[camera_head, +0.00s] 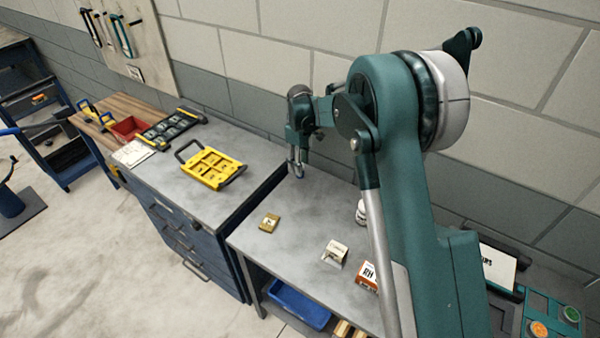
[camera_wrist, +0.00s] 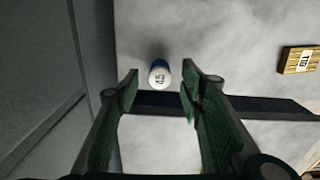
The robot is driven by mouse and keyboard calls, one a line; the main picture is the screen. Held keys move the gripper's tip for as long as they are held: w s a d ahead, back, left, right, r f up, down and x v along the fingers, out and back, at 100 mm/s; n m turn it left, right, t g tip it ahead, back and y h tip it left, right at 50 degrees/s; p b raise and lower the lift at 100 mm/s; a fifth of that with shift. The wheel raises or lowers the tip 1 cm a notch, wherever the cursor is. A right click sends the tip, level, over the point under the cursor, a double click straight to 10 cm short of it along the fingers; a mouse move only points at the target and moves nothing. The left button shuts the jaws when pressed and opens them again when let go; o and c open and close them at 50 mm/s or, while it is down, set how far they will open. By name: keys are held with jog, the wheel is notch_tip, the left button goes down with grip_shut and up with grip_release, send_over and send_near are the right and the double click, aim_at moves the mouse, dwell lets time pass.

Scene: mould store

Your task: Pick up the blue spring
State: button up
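A small upright cylinder (camera_wrist: 160,74), blue around its side with a white face marked "45", shows in the wrist view between and just beyond my fingertips. It is the only blue piece near my gripper; I cannot make out coils on it. My gripper (camera_wrist: 160,80) is open, with one green finger on each side of the cylinder and a gap to both. In the head view my gripper (camera_head: 295,165) points down over the back left corner of the grey worktable (camera_head: 285,250). There the cylinder is hard to tell from the fingers.
A small yellow box (camera_head: 269,223), a cream card (camera_head: 334,253) and an orange-and-white box (camera_head: 368,276) sit on the worktable. A white container (camera_head: 361,212) is partly behind my arm. A drawer cabinet holds a yellow mould tray (camera_head: 210,169) at left. The wall is close behind.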

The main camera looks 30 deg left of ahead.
jog(key=shift+f, duration=1.3)
jog(key=c, duration=1)
